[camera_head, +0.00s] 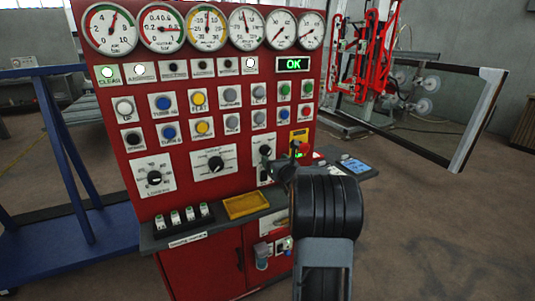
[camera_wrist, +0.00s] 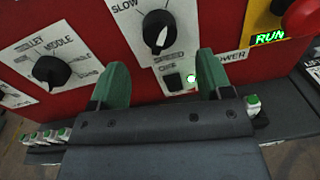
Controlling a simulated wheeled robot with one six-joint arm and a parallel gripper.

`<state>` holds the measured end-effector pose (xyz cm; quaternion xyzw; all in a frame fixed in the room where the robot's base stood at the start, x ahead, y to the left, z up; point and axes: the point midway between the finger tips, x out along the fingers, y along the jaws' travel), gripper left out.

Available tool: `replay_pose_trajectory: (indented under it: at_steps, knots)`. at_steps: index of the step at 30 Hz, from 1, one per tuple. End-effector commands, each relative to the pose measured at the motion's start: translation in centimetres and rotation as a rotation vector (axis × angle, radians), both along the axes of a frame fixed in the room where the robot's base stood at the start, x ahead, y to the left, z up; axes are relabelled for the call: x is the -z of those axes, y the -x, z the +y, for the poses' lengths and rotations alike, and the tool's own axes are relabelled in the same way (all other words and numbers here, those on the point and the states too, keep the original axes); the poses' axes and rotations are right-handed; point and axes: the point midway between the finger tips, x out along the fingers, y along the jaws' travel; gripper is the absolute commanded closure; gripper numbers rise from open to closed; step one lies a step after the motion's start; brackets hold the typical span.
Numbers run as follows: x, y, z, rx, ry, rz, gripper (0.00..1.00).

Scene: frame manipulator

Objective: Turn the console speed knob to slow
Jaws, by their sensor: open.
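The speed knob (camera_wrist: 158,30) is black and round, on a white plate of the red console, with "SLOW" at its upper left. In the head view the knob (camera_head: 265,150) shows just above my gripper. My gripper (camera_wrist: 162,68) is open and empty, its two green fingers apart below the knob and not around it. In the head view my dark arm covers part of the console's lower right, and the fingers are hard to make out.
A trolley knob (camera_wrist: 51,70) is left of the speed knob. A red emergency button (camera_head: 303,148) and a green "RUN" display (camera_wrist: 268,38) are to the right. The console ledge (camera_head: 185,232) juts out below, with several small switches and a yellow tray (camera_head: 247,205).

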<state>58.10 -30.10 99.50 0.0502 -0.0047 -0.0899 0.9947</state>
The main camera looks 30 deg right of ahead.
Motion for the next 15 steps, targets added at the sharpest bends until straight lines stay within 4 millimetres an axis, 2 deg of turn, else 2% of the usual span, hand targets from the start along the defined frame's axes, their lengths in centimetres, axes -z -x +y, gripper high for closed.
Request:
replay_pose_trajectory:
  at_steps: [1, 6, 15]
  knots:
    - [0.0, -1.1, -0.1, -0.002, 0.0, 0.001, 0.28]
    - [0.0, -3.7, -0.6, -0.002, 0.0, 0.001, 0.28]
    - [0.0, -6.2, -1.1, -0.001, 0.001, 0.0, 0.28]
